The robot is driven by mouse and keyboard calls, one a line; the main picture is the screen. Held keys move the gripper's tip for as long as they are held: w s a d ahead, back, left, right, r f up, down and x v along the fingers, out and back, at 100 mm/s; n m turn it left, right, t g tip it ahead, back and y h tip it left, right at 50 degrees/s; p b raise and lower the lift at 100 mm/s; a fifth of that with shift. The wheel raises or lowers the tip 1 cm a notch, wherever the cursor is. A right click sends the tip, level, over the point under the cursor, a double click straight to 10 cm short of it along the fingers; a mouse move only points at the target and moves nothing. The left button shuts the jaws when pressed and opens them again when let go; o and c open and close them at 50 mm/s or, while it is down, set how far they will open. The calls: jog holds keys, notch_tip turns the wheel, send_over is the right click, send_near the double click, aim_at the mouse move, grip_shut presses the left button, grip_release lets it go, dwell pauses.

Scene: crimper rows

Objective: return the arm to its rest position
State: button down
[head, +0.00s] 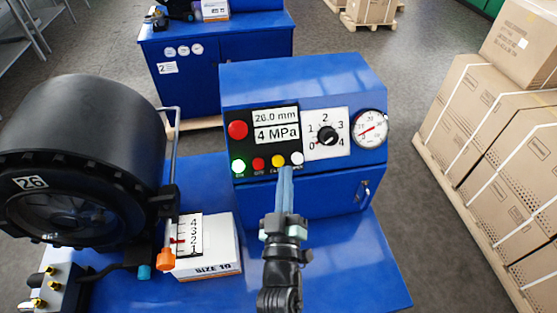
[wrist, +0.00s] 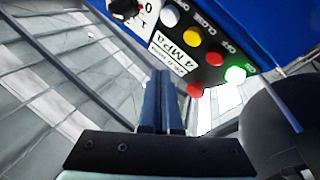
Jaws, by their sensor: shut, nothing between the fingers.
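My gripper (head: 285,174) reaches up from the bottom middle of the head view. Its two blue fingers are together with nothing held. Their tips appear just below the yellow button (head: 278,160) and white button (head: 297,158) of the control panel (head: 262,147); I cannot tell the gap to the panel face. In the wrist view the closed fingers (wrist: 161,76) point toward the panel, with the yellow button (wrist: 193,36) and white button (wrist: 168,15) beyond them. The green lamp (head: 238,166) is lit. The display (head: 276,124) reads 26.0 mm and 4 MPa.
A black crimper head (head: 85,150) marked 26 stands at the left, with an orange-tipped rod (head: 167,258) beside it. A white size 10 box (head: 215,250) lies on the blue bench (head: 345,265). Cartons (head: 480,140) stack at the right. The bench's right front is clear.

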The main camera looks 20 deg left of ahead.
jog(key=w+d+r+m+t+h+b, duration=0.1)
jog(key=d+r+m+t+h, duration=0.15)
jog(key=r, duration=0.55)
jog(key=w+d+r+m+t+h+b, duration=0.15)
jog(key=d+r, duration=0.25)
jog(key=r, duration=0.4)
jog(key=w+d+r+m+t+h+b, duration=0.1)
jog(key=w+d+r+m, duration=0.15)
jog(key=r, duration=0.55)
jog(key=s+d+r+m+t+h+b, duration=0.1)
jog(key=s+d+r+t, duration=0.1)
jog(key=s+r, duration=0.5)
jog(key=s+d+r+m+t+h+b, duration=0.1)
jog(key=s+d+r, duration=0.3)
jog(key=s+r, duration=0.4)
notch_tip(320, 180, up, 6)
jog(key=shift+s+m+t+b, duration=0.25)
jog(key=shift+m+t+b, duration=0.15)
jog(key=shift+m+b, duration=0.3)
jog(key=shift+a, duration=0.1)
